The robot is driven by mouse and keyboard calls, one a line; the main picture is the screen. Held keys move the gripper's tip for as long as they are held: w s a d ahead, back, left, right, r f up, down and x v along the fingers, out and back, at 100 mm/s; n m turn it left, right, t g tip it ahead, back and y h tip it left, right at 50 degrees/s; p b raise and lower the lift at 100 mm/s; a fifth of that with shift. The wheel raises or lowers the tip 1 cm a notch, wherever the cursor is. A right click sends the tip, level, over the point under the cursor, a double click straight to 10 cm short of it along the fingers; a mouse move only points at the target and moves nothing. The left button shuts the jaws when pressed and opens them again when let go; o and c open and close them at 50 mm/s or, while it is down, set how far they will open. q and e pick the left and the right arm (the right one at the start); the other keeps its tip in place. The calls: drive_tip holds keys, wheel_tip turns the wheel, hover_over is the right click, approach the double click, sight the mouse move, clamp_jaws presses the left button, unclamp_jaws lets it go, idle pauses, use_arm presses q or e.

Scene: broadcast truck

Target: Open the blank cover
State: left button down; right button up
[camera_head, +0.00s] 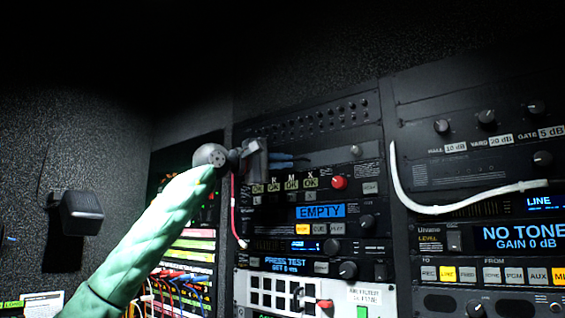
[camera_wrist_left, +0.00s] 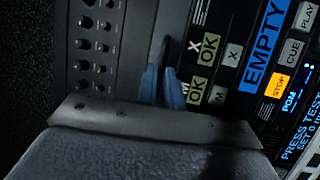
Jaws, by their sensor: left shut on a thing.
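The blank cover (camera_head: 345,157) is a plain dark grey strip in the rack, between the jack panel above and the row of OK labels below. In the left wrist view it is the plain band (camera_wrist_left: 137,35) beside the jack panel. My left gripper (camera_head: 303,162) reaches it from the left, with its blue fingers against the strip. The left wrist view shows the fingers (camera_wrist_left: 162,80) close together, shut on the cover. The exact grip point is hidden between the fingers. The cover looks flush with the rack. My right gripper is not in view.
Below the cover are OK labels (camera_head: 291,184), a red knob (camera_head: 339,183) and the EMPTY display (camera_head: 321,211). A white cable (camera_head: 450,208) hangs across the right rack. A red cable (camera_head: 234,205) runs down the rack's left edge. A dark box (camera_head: 82,211) is on the left wall.

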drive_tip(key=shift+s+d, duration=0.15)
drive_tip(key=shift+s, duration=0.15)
